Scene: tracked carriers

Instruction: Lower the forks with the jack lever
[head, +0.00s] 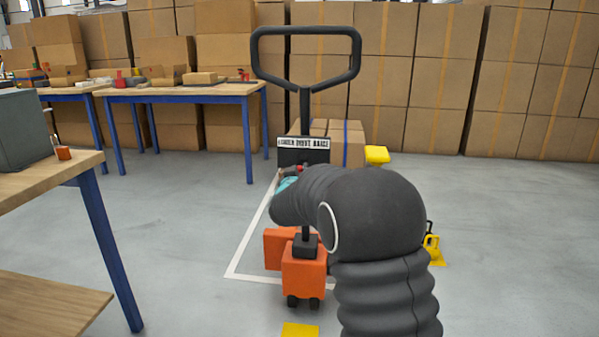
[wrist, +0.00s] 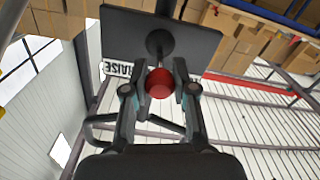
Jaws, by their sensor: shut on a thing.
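The pallet jack has an orange body (head: 303,268) and a tall dark handle with a loop (head: 306,31) on top. Its label plate (head: 304,143) faces me; the word for raise shows reversed on it in the wrist view (wrist: 117,69). The jack lever ends in a red knob (wrist: 159,84) in front of the plate. My gripper (wrist: 160,76) is shut on the knob, one finger on each side. In the head view my dark arm covers most of the gripper and the lever's setting is unclear. The forks are hidden.
Cartons (head: 346,148) stand just behind the jack. A white line (head: 248,243) marks the floor around it. A workbench (head: 85,165) is close on the left, and another table (head: 180,90) stands behind. Yellow items (head: 432,248) are at the right; the floor farther right is clear.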

